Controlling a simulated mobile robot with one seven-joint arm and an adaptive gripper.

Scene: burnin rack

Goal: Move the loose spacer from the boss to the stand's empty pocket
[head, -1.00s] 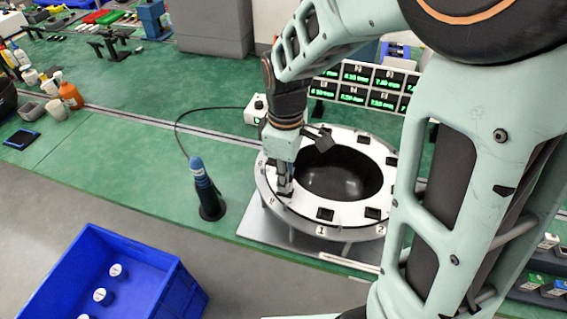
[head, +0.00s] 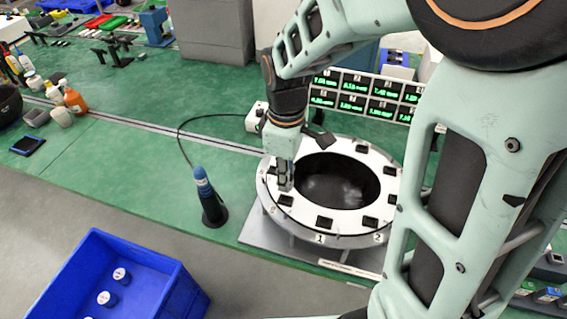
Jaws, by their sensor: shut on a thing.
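The stand (head: 345,213) is a white ring with black pads or pockets around it and number labels, set on a grey base plate. My gripper (head: 286,187) points down over the left part of the ring, its fingers close together just above the white surface. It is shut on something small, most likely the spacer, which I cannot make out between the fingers. A black pad (head: 286,200) shows on the ring just below the fingertips. The boss cannot be told apart in this view, and which pocket is empty is unclear. My arm hides part of the ring's right side.
A blue tool on a black foot (head: 209,205) stands left of the ring, with a black cable behind it. Green readouts (head: 354,103) stand behind the ring. A blue bin (head: 160,262) with white-topped parts is at the lower left.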

